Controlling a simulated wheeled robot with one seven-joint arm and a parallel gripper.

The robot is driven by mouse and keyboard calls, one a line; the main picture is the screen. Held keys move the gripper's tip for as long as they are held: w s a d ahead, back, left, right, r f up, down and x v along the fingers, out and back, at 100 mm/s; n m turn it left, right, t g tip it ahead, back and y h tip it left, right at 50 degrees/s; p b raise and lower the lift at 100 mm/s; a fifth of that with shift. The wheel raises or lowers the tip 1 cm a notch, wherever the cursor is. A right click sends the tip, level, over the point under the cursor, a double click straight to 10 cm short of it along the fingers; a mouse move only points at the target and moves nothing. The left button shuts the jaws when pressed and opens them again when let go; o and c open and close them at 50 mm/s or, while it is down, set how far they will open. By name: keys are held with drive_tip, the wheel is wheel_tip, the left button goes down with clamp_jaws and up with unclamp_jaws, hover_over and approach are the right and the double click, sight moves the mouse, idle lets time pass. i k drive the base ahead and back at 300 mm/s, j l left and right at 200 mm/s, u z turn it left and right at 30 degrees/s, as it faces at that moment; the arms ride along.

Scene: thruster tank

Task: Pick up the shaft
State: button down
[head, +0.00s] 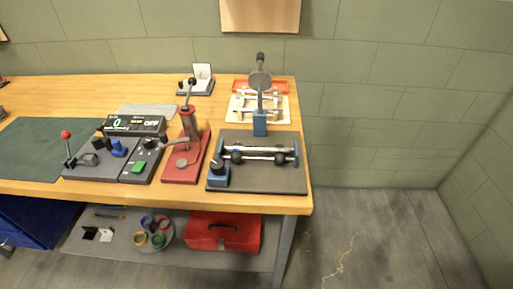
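A shiny metal shaft (258,151) lies roughly level across a fixture on a dark plate (285,179) at the right end of the workbench. Dark round parts sit along the shaft. Blue supports (221,172) stand on the plate, and a dial gauge (260,80) on a blue-based stand (260,121) rises behind the shaft. More light rod-like parts lie on a pale holder (240,106) further back; I cannot tell exactly what they are. My gripper is not in view.
A red arbor press (187,130) stands left of the plate. Further left are a display box (134,124), a lever panel (84,160) and a green mat (35,145). A red toolbox (205,232) sits on the lower shelf. The floor (380,235) right of the bench is clear.

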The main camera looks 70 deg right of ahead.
sight(229, 147)
drive_tip(key=k+l+z, duration=0.1)
drive_tip(key=l+z, duration=0.7)
drive_tip(key=z, duration=0.15)
drive_tip(key=k, duration=0.05)
